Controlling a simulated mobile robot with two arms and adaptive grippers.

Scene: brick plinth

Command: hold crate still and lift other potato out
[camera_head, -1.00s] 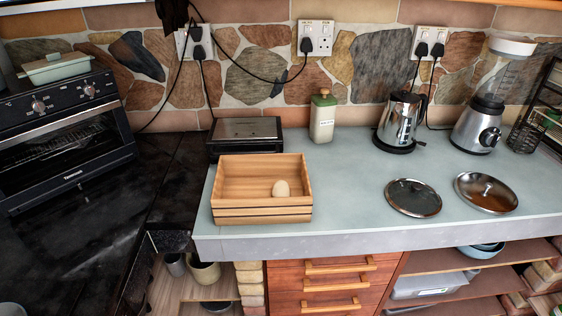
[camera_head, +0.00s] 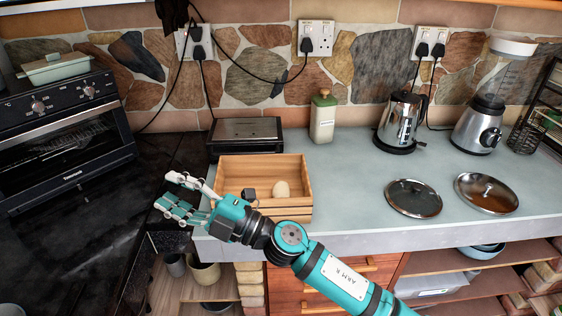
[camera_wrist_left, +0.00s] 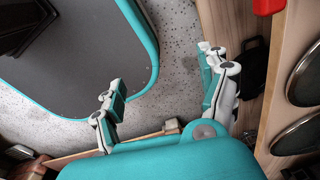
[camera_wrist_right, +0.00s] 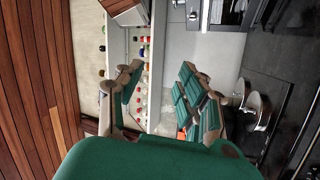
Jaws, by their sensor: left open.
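The wooden crate (camera_head: 262,168) sits on the counter near its front left edge. One pale potato (camera_head: 281,190) lies inside it, towards the right. My right gripper (camera_head: 172,193) is in front of the crate's left end, its fingers spread apart and pointing left, empty. No crate or potato shows in either wrist view.
A black appliance (camera_head: 245,131) stands right behind the crate, with a green-white bottle (camera_head: 322,118) nearby. Two lids (camera_head: 413,198) (camera_head: 486,193) lie at right, before the kettle (camera_head: 400,122) and blender (camera_head: 480,122). The counter between crate and lids is clear.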

